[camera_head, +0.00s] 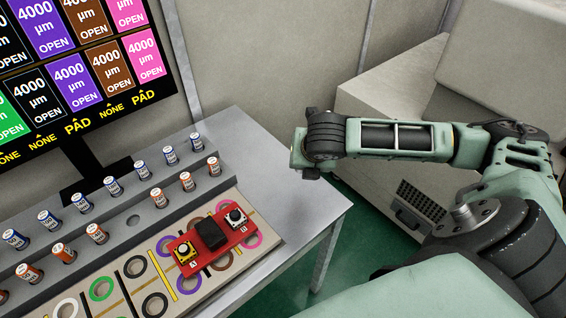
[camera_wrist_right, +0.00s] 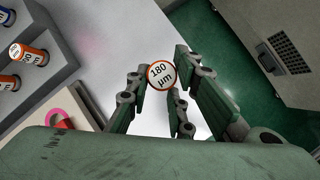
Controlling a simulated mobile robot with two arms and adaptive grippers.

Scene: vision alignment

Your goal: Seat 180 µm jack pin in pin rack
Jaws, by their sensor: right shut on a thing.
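The 180 µm jack pin (camera_wrist_right: 162,75) shows its round white end with an orange rim in the right wrist view. My right gripper (camera_wrist_right: 160,84) is shut on it, with green-grey fingers around it. In the head view my right gripper (camera_head: 305,155) is past the right edge of the table; the pin is not clearly visible there. The grey stepped pin rack (camera_head: 113,248) is on the left. Several blue pins stand on its upper step and several orange pins on its lower step. One bare round hole (camera_head: 133,220) shows in the orange row. My left gripper is not in view.
A red box (camera_head: 221,255) with yellow and white buttons lies on a board of coloured rings (camera_head: 103,288) in front of the rack. A sign screen (camera_head: 75,70) stands behind. The right end of the table (camera_head: 275,190) is clear. A grey cabinet (camera_head: 380,110) stands right.

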